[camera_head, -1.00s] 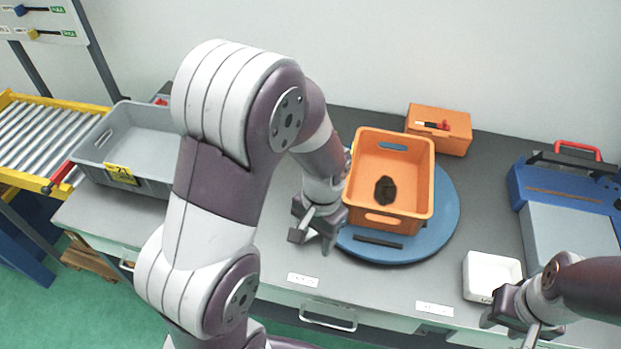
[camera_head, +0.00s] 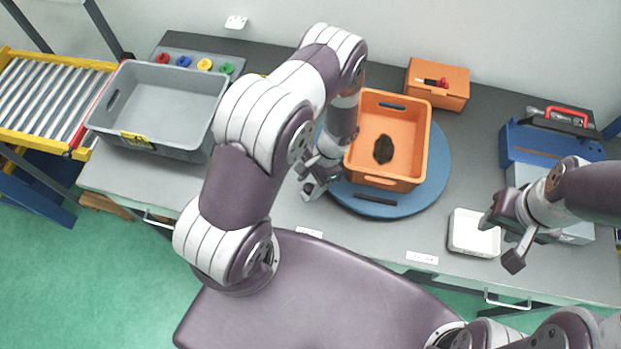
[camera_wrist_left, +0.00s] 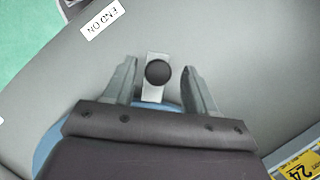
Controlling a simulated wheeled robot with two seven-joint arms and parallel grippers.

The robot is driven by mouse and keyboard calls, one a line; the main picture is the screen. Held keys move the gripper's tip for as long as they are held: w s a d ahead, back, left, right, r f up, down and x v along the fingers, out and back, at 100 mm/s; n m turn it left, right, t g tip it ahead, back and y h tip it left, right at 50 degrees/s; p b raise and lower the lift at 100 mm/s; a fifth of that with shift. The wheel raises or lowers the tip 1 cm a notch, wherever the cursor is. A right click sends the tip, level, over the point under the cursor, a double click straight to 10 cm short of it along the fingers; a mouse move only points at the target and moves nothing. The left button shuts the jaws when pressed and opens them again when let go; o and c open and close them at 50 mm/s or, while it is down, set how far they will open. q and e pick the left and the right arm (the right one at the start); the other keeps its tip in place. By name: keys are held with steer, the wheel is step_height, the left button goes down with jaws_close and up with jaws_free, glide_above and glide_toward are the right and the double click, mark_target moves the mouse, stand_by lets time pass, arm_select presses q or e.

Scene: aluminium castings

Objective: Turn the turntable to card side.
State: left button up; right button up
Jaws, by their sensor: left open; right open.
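The turntable (camera_head: 430,192) is a round blue disc on the grey bench. An orange crate (camera_head: 384,182) with a dark lump (camera_head: 383,149) inside stands on it. My left gripper (camera_head: 311,186) is at the turntable's left front edge, with open fingers. In the left wrist view, a black round knob on a pale metal tab (camera_wrist_left: 157,73) lies between the open fingers (camera_wrist_left: 158,85), with gaps on both sides. A yellow card (camera_wrist_left: 301,168) shows at that view's lower right corner. My right gripper (camera_head: 503,243) is open near a white tray (camera_head: 470,250).
A grey crate (camera_head: 165,145) stands at the left beside a roller conveyor (camera_head: 50,95). An orange box (camera_head: 440,92) is behind the turntable. A blue case (camera_head: 545,148) is at the right. A label strip (camera_head: 422,258) lies on the bench's front edge.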

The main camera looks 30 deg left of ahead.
arm_select(q)
steer(key=shift+s+d, duration=0.1)
steer(key=shift+s, duration=0.1)
steer(key=shift+w, duration=0.1)
jaws_close()
